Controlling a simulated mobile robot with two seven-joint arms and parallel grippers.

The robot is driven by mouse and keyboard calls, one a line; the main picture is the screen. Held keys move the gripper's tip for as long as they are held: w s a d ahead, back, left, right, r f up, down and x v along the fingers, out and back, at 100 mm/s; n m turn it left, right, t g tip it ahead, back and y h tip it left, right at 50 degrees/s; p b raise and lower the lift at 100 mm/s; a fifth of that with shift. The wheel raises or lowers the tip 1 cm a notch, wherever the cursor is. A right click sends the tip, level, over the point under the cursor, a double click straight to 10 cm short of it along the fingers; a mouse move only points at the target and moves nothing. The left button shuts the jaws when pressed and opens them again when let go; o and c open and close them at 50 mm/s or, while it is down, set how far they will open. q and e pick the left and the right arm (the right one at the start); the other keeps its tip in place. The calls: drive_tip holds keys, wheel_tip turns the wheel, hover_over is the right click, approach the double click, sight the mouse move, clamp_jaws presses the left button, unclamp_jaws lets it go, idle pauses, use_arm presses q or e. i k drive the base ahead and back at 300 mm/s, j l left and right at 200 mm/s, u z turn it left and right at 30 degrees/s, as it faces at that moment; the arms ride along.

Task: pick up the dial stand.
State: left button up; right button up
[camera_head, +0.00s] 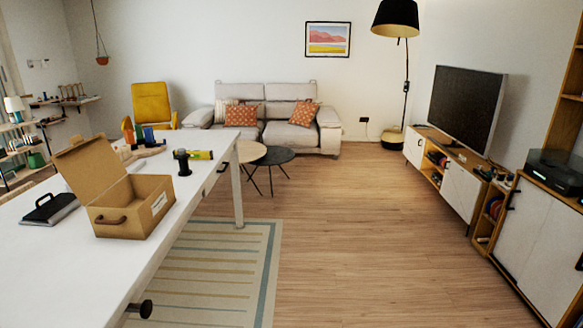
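A small black upright object (183,162) with a wider head stands on the white table (60,270), near its right edge and behind the cardboard box. It looks most like the dial stand, but it is too small to be sure. A yellow and dark tool-like item (201,155) lies right behind it. Neither of my grippers shows in the head view, and nothing is seen touching the black object.
An open cardboard box (122,222) and a black-handled dark case (50,208) are on the table. Wooden and blue items (146,136) are at its far end. A TV cabinet (466,190) stands right. The wooden floor (370,240) between is clear.

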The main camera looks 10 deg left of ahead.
sight(185, 170)
drive_tip(key=i+l+u, duration=0.1)
drive_tip(key=i+u, duration=0.15)
drive_tip(key=i, duration=0.35)
drive_tip(key=i+l+u, duration=0.3)
drive_tip(key=i, duration=0.25)
drive_tip(key=i+l+u, duration=0.25)
drive_tip(key=i+u, duration=0.25)
drive_tip(key=i+l+u, duration=0.3)
drive_tip(key=u, duration=0.2)
drive_tip(key=i+l+u, duration=0.3)
drive_tip(key=l+u, duration=0.15)
drive_tip(key=l, duration=0.2)
